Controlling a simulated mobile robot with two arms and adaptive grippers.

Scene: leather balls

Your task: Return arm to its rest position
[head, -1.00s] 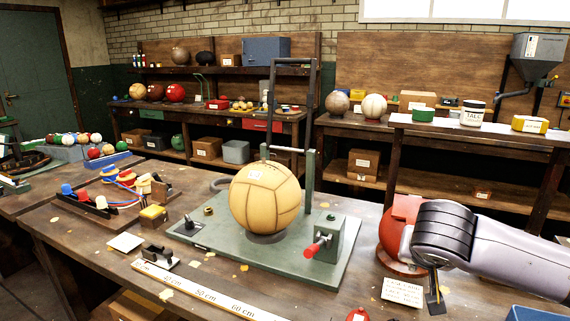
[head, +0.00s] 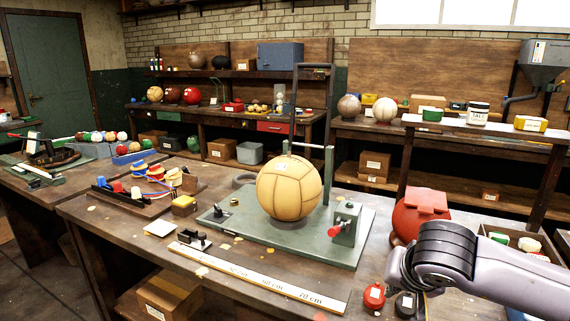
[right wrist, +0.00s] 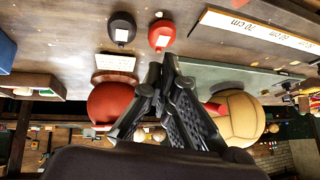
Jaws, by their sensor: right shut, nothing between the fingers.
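My right arm comes in from the right edge in the head view, with its dark wrist (head: 440,252) over the bench's right end. My right gripper (right wrist: 168,62) shows clearly in the right wrist view. Its black fingers meet at the tips and hold nothing. In the head view the arm mostly hides the fingers. The tan leather ball (head: 289,187) rests on the green press plate (head: 335,250), left of my arm and apart from it. It also shows in the right wrist view (right wrist: 238,118). My left gripper is not in view.
A red ball-like object (head: 413,218) stands just behind my wrist. A small red pot (head: 374,296) and a dark pot (head: 405,304) are close by at the bench front. A ruler (head: 250,280) lies along the front edge. An open box (head: 525,243) is at the right.

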